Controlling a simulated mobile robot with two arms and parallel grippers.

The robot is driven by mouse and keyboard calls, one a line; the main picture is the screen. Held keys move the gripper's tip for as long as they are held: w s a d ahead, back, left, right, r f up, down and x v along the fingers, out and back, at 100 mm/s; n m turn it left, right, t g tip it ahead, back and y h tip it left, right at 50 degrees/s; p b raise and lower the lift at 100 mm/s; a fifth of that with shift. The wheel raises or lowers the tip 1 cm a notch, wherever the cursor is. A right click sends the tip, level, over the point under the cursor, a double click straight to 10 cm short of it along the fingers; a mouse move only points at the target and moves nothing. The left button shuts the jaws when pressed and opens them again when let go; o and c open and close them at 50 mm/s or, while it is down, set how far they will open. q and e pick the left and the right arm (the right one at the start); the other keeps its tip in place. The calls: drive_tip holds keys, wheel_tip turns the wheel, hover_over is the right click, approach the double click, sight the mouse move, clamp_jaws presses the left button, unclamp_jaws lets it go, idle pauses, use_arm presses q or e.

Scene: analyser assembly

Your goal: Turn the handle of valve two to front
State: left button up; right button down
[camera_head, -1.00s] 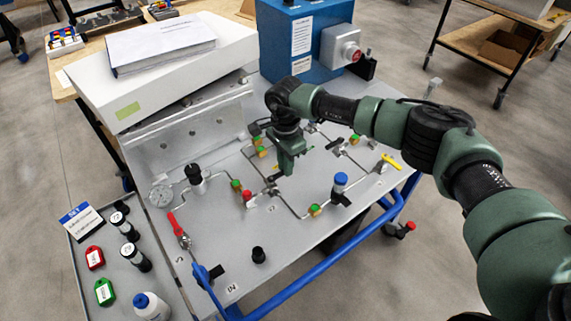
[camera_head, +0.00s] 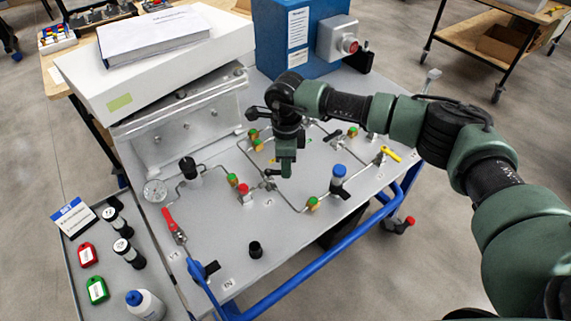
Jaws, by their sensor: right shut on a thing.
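My right gripper (camera_head: 286,168) points down over the middle of the grey panel (camera_head: 215,262). It is shut on a valve handle among the pipes, which it mostly hides; a small yellow bit shows beside it. Part of a valve fitting (camera_head: 267,185) shows just left of the fingertips. I cannot read a number marking this as valve two. Other valves show a red handle (camera_head: 169,219) at the front left, a yellow handle (camera_head: 391,153) at the right and a black handle (camera_head: 335,136) behind. My left gripper is not in view.
A blue box (camera_head: 300,45) with a red button stands at the back. A blue-capped fitting (camera_head: 338,176) and a red-topped fitting (camera_head: 244,192) rise near the gripper. A pressure gauge (camera_head: 155,190) is at the left. A blue rail (camera_head: 310,265) edges the front.

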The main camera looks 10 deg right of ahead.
drive_tip(key=m, duration=0.2)
drive_tip(key=s+m+b, duration=0.1)
drive_tip(key=s+a+m+b, duration=0.1)
drive_tip(key=m, duration=0.1)
drive_tip(key=shift+a+f+m, duration=0.1)
drive_tip(key=shift+m, duration=0.2)
drive_tip(key=shift+s+a+m+b, duration=0.15)
drive_tip(key=shift+a+m+b, duration=0.15)
drive_tip(key=shift+m, duration=0.5)
drive_tip(key=shift+s+a+m+b, duration=0.25)
drive_tip(key=shift+m+b, duration=0.2)
drive_tip(key=shift+m, duration=0.35)
drive_tip(key=shift+s+a+m+b, duration=0.1)
drive_tip(key=shift+a+m+b, duration=0.2)
drive_tip(key=shift+m, duration=0.5)
drive_tip(key=c, duration=1.4)
unclamp_jaws()
wheel_tip(320, 180, up, 8)
drive_tip(key=b, duration=0.1)
drive_tip(key=shift+b, duration=0.3)
